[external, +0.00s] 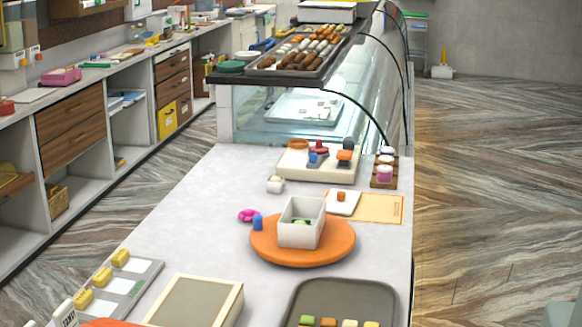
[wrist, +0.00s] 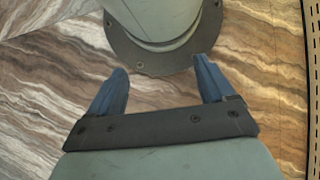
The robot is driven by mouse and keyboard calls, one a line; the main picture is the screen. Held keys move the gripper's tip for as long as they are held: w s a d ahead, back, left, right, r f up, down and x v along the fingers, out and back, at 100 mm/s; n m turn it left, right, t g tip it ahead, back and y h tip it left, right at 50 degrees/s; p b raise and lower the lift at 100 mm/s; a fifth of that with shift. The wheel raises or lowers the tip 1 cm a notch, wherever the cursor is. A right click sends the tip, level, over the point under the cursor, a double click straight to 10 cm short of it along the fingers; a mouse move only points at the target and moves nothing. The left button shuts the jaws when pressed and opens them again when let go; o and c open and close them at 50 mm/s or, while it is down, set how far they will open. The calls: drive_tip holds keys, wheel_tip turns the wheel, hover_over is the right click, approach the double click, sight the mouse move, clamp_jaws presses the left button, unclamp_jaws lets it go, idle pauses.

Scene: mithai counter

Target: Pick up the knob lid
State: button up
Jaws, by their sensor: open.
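The knob lid (external: 350,208) looks like a flat white square with a small orange knob (external: 341,196) on top. It lies on the counter in the external view, over the left part of an orange-tan sheet (external: 383,209). Just left of it, an open white square box (external: 301,236) with something green inside stands on a round orange board (external: 272,254). My gripper (wrist: 160,66) shows only in the wrist view. Its two blue fingers are apart with nothing between them, over the wood-patterned floor. The lid is not in the wrist view.
A pink item (external: 249,215) and blue cylinder (external: 258,222) stand left of the board. A cream board (external: 291,165) with small items lies behind, before the glass case (external: 276,118). A grey tray (external: 341,293) and framed panel (external: 196,299) are in front. The counter's left-middle is clear.

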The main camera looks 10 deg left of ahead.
idle(0.4)
drive_tip(key=c, duration=0.5)
